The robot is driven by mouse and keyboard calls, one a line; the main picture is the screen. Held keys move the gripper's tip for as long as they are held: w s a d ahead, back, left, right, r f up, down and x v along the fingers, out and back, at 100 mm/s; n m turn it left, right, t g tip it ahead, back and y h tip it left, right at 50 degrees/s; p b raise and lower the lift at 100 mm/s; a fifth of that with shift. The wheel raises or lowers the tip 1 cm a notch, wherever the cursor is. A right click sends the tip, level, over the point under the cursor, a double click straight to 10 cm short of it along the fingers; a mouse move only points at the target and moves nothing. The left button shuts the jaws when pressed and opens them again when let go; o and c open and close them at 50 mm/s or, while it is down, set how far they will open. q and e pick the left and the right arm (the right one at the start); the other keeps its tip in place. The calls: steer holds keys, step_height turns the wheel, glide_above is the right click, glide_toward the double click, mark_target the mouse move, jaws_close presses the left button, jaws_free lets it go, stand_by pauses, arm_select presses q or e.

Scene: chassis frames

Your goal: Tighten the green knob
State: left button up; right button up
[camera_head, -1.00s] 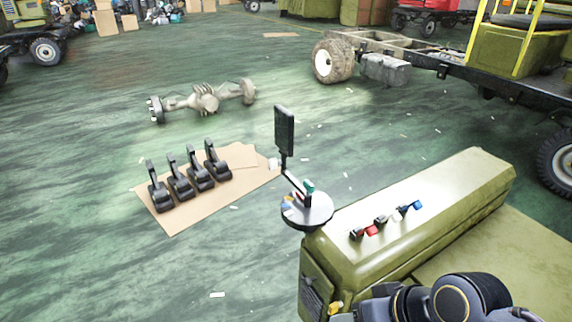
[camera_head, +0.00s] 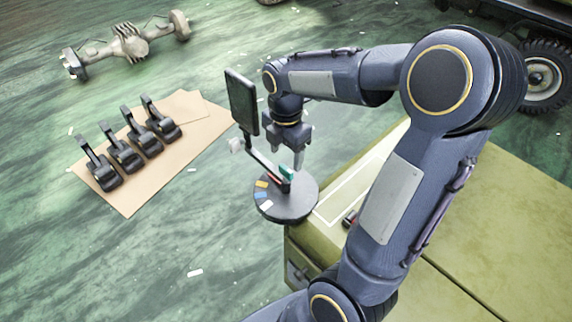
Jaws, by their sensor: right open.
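The green knob (camera_head: 286,173) is a small teal-green piece above the round grey disc (camera_head: 270,208), near the foot of an angled bar. The bar carries a black rectangular panel (camera_head: 241,102) at its upper end. My right gripper (camera_head: 284,163) is open and points down just above the green knob, behind the bar in this view. I cannot tell whether its fingers touch the knob. A red piece and small blue, yellow and white patches show on the disc beside the knob. My left gripper is not in view.
The olive-green bonnet (camera_head: 470,220) lies under my right arm, which hides most of the small switches on it. Several black pedals (camera_head: 122,153) stand on cardboard (camera_head: 132,197) on the floor at left. An axle (camera_head: 128,43) lies behind them. A wheel (camera_head: 545,80) is at right.

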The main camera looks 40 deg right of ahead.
mark_target(286, 168)
step_height(286, 168, down, 5)
steer(key=shift+f, duration=0.1)
stand_by(0.3)
steer(key=c, duration=1)
